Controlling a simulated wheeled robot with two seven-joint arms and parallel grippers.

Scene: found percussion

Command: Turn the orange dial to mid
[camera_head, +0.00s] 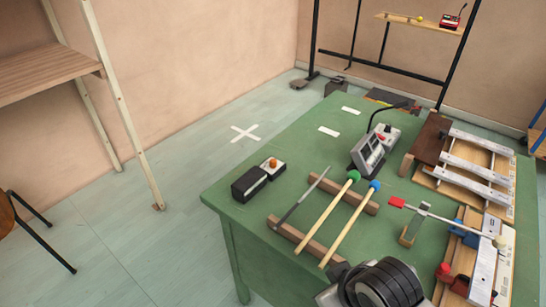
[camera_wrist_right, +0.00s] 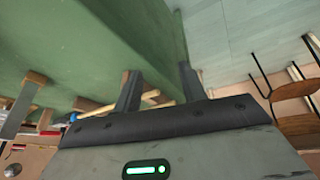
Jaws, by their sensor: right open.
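The orange dial (camera_head: 273,162) sits on top of a small white and black box (camera_head: 258,178) near the left edge of the green table in the head view. Its pointing direction is too small to tell. My right gripper (camera_wrist_right: 160,84) shows in the right wrist view with two dark fingers apart and nothing between them. In the head view, the dark rounded part of my right arm is at the bottom, to the right of and nearer than the dial box; its fingertips cannot be made out there. The dial is not visible in the wrist view. My left gripper is not in view.
Two mallets, green-headed (camera_head: 353,176) and blue-headed (camera_head: 375,186), and a dark bar (camera_head: 300,198) lie across wooden rails (camera_head: 297,236). A grey device (camera_head: 368,153) stands behind. Metal bars (camera_head: 480,171) and a red-tipped beater (camera_head: 397,202) are at right. The table (camera_head: 290,140) is clear behind the dial box.

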